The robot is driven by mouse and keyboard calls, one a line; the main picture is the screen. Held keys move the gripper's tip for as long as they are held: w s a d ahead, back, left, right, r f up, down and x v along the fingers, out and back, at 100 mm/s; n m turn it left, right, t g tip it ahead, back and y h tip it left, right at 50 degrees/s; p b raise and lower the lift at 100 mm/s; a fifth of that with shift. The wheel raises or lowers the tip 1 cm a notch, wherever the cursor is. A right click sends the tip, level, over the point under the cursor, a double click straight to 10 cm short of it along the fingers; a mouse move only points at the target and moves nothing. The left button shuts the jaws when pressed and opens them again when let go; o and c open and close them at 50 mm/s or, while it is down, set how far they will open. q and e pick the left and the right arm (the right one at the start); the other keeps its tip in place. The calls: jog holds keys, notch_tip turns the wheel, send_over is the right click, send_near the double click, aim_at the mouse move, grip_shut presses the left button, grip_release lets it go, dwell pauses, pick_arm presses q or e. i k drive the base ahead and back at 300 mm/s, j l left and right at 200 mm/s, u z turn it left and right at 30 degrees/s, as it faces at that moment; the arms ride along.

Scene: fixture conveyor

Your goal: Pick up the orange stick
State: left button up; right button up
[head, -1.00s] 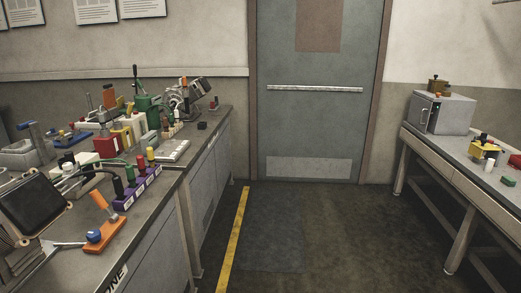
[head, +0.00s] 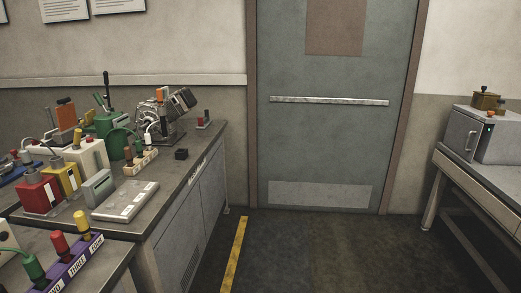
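No clear loose orange stick shows in the head view. An upright orange block (head: 66,115) stands among the devices on the left bench (head: 182,178). A small orange-topped piece (head: 159,95) stands near the grey machine (head: 168,118) at the bench's far end. I cannot tell whether either is the stick. Neither of my grippers is in view.
A purple strip (head: 78,264) with coloured plugs is on the near left bench. Red (head: 40,193) and yellow (head: 67,178) boxes stand behind it. A grey cabinet (head: 482,135) sits on the right table (head: 462,172). The floor between is clear up to a closed door (head: 322,150).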

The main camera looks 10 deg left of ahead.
aim_at(158, 92)
jog(key=i, duration=1.7)
jog(key=i+u, duration=0.35)
jog(key=i, duration=0.15)
jog(key=i+u, duration=0.35)
jog(key=i, duration=0.15)
jog(key=i+l+u, duration=0.35)
jog(key=i+j, duration=0.05)
jog(key=i, duration=0.1)
